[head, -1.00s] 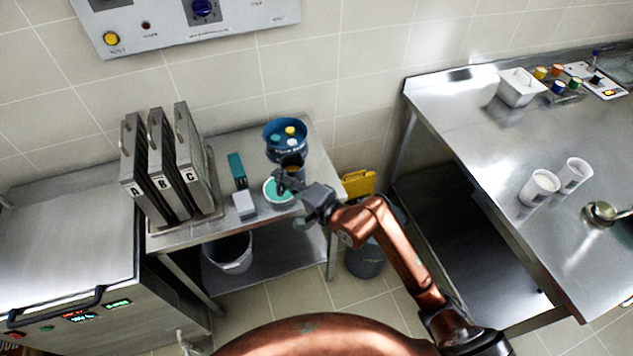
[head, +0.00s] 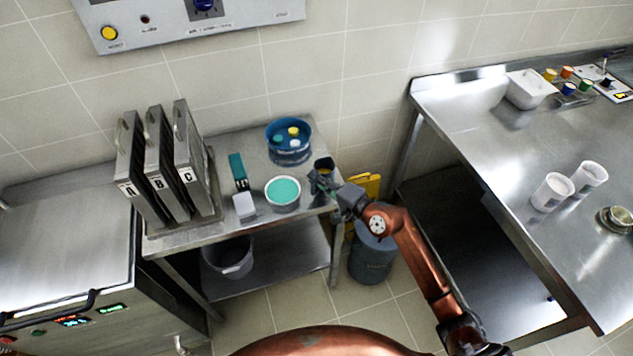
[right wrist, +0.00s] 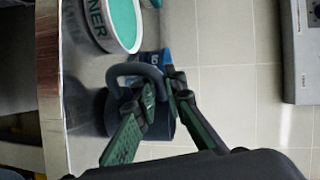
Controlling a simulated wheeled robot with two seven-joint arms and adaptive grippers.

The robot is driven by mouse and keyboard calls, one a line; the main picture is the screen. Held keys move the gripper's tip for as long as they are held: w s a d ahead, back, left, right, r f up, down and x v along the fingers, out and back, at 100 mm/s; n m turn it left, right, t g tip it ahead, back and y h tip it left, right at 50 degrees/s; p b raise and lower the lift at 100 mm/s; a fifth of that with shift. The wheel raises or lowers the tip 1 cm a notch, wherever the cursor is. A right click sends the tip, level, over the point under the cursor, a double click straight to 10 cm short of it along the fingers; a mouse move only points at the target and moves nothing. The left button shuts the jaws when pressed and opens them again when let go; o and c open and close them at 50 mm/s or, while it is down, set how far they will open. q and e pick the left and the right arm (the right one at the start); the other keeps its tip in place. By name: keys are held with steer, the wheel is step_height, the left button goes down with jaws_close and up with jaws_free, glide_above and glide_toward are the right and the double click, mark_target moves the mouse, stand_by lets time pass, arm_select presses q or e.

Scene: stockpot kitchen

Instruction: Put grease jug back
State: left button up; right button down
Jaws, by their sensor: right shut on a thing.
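In the right wrist view the jug's dark handle (right wrist: 132,70) shows between the gripper's green-padded fingers (right wrist: 156,100). I cannot tell whether the jug touches the tabletop. My left gripper is not in view.
A blue tub (head: 289,152) with coloured caps and a teal-topped tub (head: 283,193) stand left of the jug. A teal-and-white item (head: 242,185) lies beside them. Filter panels A, B, C (head: 160,165) stand in a rack. A grey bin (head: 372,258) and yellow object (head: 364,185) are right of the table.

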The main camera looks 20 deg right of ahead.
steer(key=shift+f, duration=0.25)
steer(key=c, duration=2)
jaws_free()
steer(key=v, duration=1.2)
steer(key=shift+f, duration=0.1)
